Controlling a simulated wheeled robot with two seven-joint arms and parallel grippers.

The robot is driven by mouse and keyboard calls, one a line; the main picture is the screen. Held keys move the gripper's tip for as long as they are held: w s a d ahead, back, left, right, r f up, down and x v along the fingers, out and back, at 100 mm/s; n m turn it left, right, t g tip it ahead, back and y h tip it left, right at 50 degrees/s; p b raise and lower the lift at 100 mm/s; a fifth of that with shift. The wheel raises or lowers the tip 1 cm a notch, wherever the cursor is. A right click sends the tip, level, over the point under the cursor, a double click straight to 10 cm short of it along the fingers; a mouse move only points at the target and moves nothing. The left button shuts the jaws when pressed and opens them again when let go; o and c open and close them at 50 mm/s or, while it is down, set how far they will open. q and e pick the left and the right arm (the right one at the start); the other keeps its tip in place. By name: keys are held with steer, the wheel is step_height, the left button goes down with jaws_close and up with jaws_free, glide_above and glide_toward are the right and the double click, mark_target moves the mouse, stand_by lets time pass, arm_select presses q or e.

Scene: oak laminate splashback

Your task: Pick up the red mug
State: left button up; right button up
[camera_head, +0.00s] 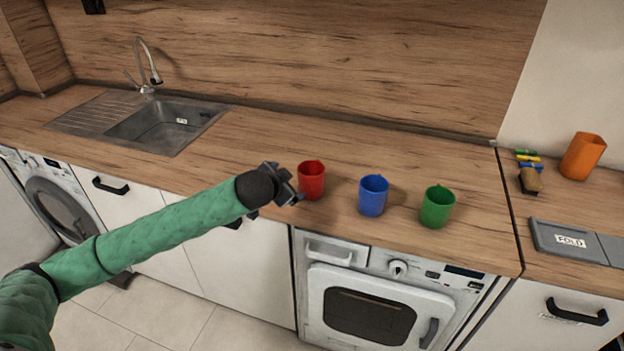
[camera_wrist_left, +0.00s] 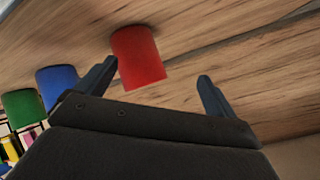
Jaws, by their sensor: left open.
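The red mug (camera_head: 312,180) stands upright on the wooden counter, leftmost in a row of three mugs. My left gripper (camera_head: 291,184) is just left of the red mug in the head view, close to it. In the left wrist view the red mug (camera_wrist_left: 138,57) lies ahead of the open fingers of my left gripper (camera_wrist_left: 155,80), nearer to the left finger. No mug is held between the fingers. Whether a finger touches the mug cannot be told. My right gripper is in neither view.
A blue mug (camera_head: 373,195) and a green mug (camera_head: 437,207) stand to the right of the red one. A sink (camera_head: 160,125) lies at the left. An orange cup (camera_head: 582,156) and a grey board (camera_head: 575,241) are at the far right. The counter behind the mugs is clear.

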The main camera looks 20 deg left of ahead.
mark_target(302, 174)
arm_select(q)
steer(key=w+n+h, duration=0.1)
steer(key=w+h, duration=0.1)
steer(key=shift+w+n+t+h, duration=0.1)
steer(key=shift+n+t+h, duration=0.2)
steer(key=shift+h, duration=0.1)
steer(key=shift+d+h, duration=0.3)
steer(key=shift+h, duration=0.1)
steer(key=shift+w+d+r+n+h, duration=0.1)
steer(key=shift+d+r+n+h, duration=0.1)
steer(key=shift+d+n+h, duration=0.4)
steer(key=shift+p+x, duration=0.55)
steer(key=shift+x, duration=0.5)
steer(key=p+x, duration=0.2)
steer(key=x, duration=0.2)
steer(key=shift+w+d+f+p, duration=0.1)
steer(key=shift+w+d+p, duration=0.1)
steer(key=shift+d+p, duration=0.1)
steer(key=shift+w+d+f, duration=0.1)
steer(key=shift+w+f, duration=0.25)
steer(key=shift+w, duration=0.05)
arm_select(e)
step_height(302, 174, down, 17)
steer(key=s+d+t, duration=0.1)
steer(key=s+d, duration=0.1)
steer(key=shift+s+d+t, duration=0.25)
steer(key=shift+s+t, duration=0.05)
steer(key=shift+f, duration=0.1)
